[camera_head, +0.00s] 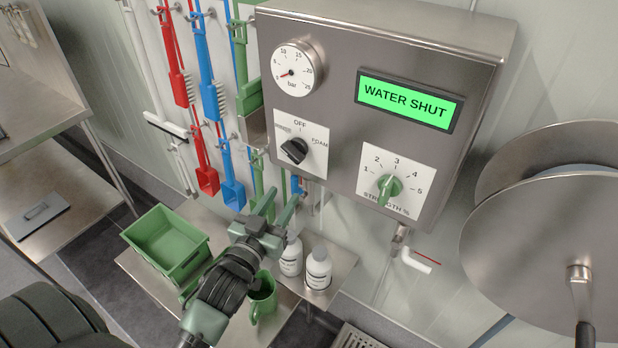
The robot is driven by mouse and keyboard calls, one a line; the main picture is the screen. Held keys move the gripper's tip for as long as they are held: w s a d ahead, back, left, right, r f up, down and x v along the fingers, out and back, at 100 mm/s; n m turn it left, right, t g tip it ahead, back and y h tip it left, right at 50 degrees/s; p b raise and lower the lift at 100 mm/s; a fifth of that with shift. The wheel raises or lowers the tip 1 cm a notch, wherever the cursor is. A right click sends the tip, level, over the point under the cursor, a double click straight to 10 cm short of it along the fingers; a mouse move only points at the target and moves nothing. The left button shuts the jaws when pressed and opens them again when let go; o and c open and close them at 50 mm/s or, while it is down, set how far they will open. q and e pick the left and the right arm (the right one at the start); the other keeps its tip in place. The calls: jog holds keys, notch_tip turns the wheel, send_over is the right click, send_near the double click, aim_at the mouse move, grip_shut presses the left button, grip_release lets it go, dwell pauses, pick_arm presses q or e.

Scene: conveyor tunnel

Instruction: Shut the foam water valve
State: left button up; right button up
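A steel control box (340,60) hangs on the wall with a green display (408,101) reading WATER SHUT. Its gauge (293,70) needle is near 0. The black selector knob (294,150) seems turned toward the left-hand label, away from OFF and FOAM. The green strength knob (388,188) is at the lower right. A small blue part (297,185) shows below the box, partly hidden; I cannot tell if it is the valve. My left gripper (283,203) is open and empty, below the box's left side. My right gripper is not in view.
A green crate (165,243), white bottles (318,268) and a green jug (262,298) stand on a low steel shelf beneath the arm. Coloured brushes and scoops (205,100) hang at left. A white pipe elbow (416,262) is below the box. Round steel discs (550,235) stand right.

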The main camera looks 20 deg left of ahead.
aim_at(293, 182)
pick_arm(q)
jog(key=w+p, duration=0.1)
jog(key=w, duration=0.5)
jog(key=shift+w+a+r+p, duration=0.1)
jog(key=shift+w+p, duration=0.05)
jog(key=shift+p, duration=0.15)
jog(key=shift+w, duration=0.45)
jog(key=shift+c, duration=0.3)
grip_shut()
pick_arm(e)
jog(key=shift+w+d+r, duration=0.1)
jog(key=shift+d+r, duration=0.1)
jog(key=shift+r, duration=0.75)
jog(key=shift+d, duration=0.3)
